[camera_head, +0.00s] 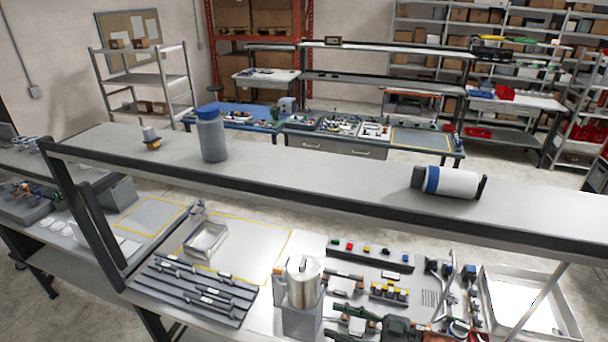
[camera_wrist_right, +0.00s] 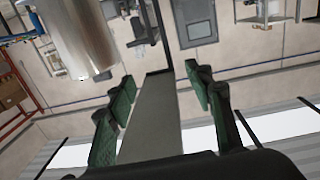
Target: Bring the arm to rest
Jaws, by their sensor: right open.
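My right gripper (camera_head: 345,322) is low in the head view, at the bottom edge, over the workbench. In the right wrist view its two green-padded fingers (camera_wrist_right: 162,105) stand wide apart with nothing between them. A shiny metal cylinder (camera_head: 303,284) stands upright on a grey block (camera_head: 302,322), just left of the right gripper in the head view. A large metal cylinder also shows in the right wrist view (camera_wrist_right: 75,35), beyond the left finger and apart from it. My left gripper is in neither view.
A raised shelf (camera_head: 300,180) crosses above the bench, bearing a blue-capped bottle (camera_head: 212,138) and a white-blue cylinder (camera_head: 452,184). A metal tray (camera_head: 206,240), a slotted rack (camera_head: 190,290), a button strip (camera_head: 370,254) and a white bin (camera_head: 575,315) crowd the bench.

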